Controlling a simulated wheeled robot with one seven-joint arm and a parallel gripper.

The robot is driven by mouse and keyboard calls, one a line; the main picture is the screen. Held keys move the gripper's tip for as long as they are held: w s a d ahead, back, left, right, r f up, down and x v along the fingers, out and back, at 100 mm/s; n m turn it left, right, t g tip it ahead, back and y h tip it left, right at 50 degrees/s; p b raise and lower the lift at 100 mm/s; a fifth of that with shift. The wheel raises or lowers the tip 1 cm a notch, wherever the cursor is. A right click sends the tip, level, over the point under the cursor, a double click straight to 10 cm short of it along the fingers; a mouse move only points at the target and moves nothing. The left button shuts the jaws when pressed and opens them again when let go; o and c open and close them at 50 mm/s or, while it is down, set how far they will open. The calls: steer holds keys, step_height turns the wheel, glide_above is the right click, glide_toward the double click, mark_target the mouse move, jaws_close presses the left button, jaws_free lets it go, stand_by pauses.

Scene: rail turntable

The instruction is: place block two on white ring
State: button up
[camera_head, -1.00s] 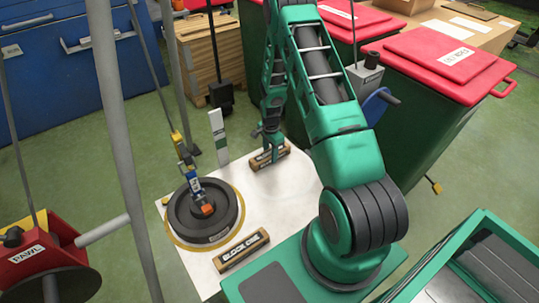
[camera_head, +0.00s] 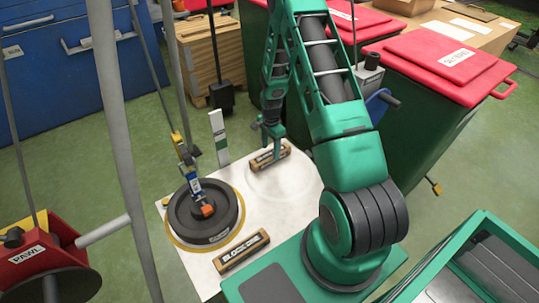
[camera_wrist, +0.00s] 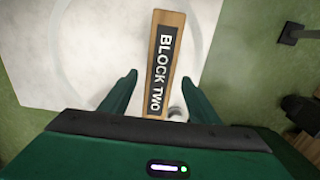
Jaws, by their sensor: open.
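Block two (camera_head: 270,157) is a wooden bar with a dark label. It lies at the far edge of the white table (camera_head: 205,268), and its label reads clearly in the wrist view (camera_wrist: 166,55). The white ring (camera_head: 283,190) is a faint pale circle on the table. Block two lies at its far side; I cannot tell how much they overlap. My gripper (camera_head: 271,140) is open and points down above block two. In the wrist view its two fingers (camera_wrist: 158,82) are apart, with the near end of the block between them in the picture; contact is not visible.
Block one (camera_head: 242,250) lies at the table's near edge. A black round turntable (camera_head: 190,225), with a hook and strap over it, stands at the left. Green bins with red lids (camera_head: 445,65) stand at right.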

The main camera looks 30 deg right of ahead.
step_height(320, 180, up, 8)
step_height(320, 180, up, 12)
steer(key=n, duration=0.3)
glide_above(271, 154)
steer(key=s+d, duration=0.1)
steer(key=s, duration=0.5)
steer(key=s+r+n+h, duration=0.1)
steer(key=s+r+n, duration=0.1)
steer(key=s+r, duration=0.75)
steer(key=s+a+r+n, duration=0.3)
steer(key=s+r, duration=0.1)
steer(key=s, duration=0.6)
steer(key=s+a+r+n+y, duration=0.1)
steer(key=s+a+r+n, duration=0.2)
steer(key=s, duration=0.7)
step_height(271, 154, up, 2)
steer(key=shift+s+a+r, duration=0.15)
steer(key=shift+s, duration=0.1)
